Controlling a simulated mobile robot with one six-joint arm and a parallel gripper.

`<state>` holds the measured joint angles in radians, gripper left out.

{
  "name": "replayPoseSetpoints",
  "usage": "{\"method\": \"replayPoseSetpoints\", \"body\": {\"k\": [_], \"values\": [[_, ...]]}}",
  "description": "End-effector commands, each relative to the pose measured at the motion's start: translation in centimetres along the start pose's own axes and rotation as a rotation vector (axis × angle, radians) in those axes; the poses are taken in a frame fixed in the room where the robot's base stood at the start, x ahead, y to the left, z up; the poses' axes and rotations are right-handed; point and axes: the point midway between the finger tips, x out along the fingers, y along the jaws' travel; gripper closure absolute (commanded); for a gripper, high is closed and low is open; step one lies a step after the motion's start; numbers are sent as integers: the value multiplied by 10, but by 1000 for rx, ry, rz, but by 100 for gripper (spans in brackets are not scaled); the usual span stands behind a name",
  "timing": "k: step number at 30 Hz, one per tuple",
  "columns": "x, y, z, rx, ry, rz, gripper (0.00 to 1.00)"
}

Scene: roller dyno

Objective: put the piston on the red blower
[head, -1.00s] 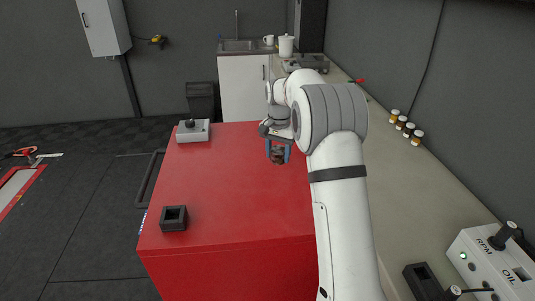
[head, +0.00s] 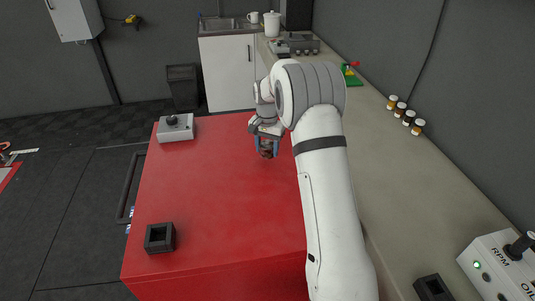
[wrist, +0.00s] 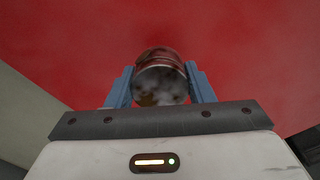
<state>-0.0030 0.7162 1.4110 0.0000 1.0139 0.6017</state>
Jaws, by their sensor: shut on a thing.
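My gripper (head: 265,147) is shut on the piston (head: 266,154), a small dark, reddish-brown cylinder. In the wrist view the piston (wrist: 160,80) sits between the two blue fingers, with a shiny, mottled metal end towards the camera. The large red box (head: 220,205) with a flat top seems to be the red blower. My gripper holds the piston over the far right part of its top. I cannot tell whether the piston touches the surface.
A grey box with a black knob (head: 176,128) stands at the red top's far left corner. A black square holder (head: 160,237) stands near its front left. The middle is clear. A long counter (head: 400,150) with small jars (head: 405,113) runs along the right.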

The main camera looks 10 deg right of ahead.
Motion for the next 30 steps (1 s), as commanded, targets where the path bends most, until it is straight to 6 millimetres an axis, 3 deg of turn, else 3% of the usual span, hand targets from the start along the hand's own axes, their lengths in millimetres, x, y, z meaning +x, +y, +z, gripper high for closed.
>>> {"method": "replayPoseSetpoints", "body": {"k": [7, 18, 19, 26, 30], "values": [[31, -3, 3, -6, -2, 1, 79], [38, -4, 2, -7, 0, 0, 79], [37, -4, 3, -7, 0, 0, 50], [36, -4, 3, -7, 0, 0, 31], [36, -4, 3, -8, 0, 0, 30]]}}
